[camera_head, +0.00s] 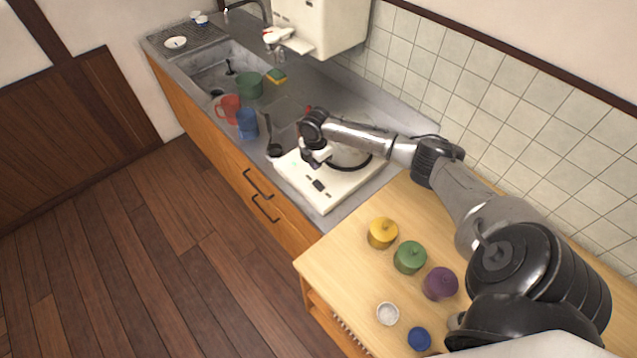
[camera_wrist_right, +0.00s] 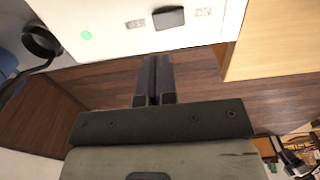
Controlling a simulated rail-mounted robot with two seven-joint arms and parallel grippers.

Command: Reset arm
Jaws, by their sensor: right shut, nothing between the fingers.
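My right arm reaches in from the lower right in the head view. Its gripper (camera_head: 314,162) is over the front part of the white stove (camera_head: 327,196). In the right wrist view the two dark fingers of my right gripper (camera_wrist_right: 156,62) lie together with nothing between them. Beyond the fingertips the white stove front (camera_wrist_right: 155,38) and the wooden floor (camera_wrist_right: 100,82) show.
A red mug (camera_head: 228,109), blue cup (camera_head: 247,124), green pot (camera_head: 249,85) and black ladle (camera_head: 273,149) are left of the stove. Yellow (camera_head: 382,233), green (camera_head: 409,257) and purple (camera_head: 440,283) lidded jars stand on the wooden counter (camera_head: 345,262).

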